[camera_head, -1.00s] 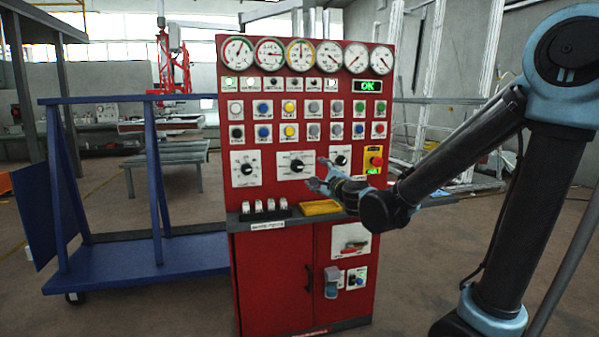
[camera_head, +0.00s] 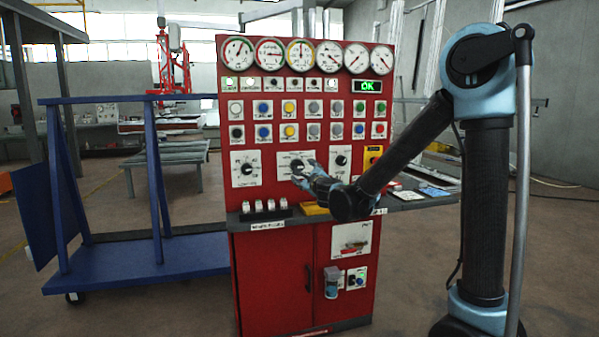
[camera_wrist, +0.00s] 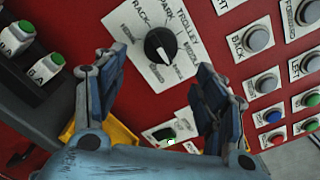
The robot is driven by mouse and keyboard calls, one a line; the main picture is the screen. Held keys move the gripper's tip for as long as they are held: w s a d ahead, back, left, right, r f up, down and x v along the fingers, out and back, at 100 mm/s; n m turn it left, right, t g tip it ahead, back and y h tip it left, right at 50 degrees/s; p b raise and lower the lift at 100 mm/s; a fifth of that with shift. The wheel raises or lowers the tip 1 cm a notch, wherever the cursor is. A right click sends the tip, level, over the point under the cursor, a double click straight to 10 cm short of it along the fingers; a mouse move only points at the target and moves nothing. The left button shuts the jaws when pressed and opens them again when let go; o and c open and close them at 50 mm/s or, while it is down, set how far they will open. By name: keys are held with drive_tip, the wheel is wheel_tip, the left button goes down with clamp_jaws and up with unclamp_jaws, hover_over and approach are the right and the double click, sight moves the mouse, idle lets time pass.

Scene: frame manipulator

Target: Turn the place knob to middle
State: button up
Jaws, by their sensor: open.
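The black knob (camera_wrist: 160,45) sits on a white plate lettered RACK, PARK and TROLLEY in the wrist view. A white mark shows on its face; its exact setting is hard to read. In the head view this looks like the middle knob (camera_head: 297,166) in the panel's knob row, partly close behind my fingers. My gripper (camera_head: 303,173) is in front of it, fingers spread. In the wrist view the fingers of my gripper (camera_wrist: 162,65) stand apart to the left and right, below the knob. Nothing is between them, and I see no contact with the knob.
The red control panel (camera_head: 290,200) has other knobs (camera_head: 246,168) on either side and rows of buttons above. A blue cart (camera_head: 150,262) stands left.

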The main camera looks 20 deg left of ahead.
sight(298, 166)
drive_tip(key=x, duration=0.8)
drive_tip(key=shift+w+a, duration=0.15)
drive_tip(key=shift+a, duration=0.05)
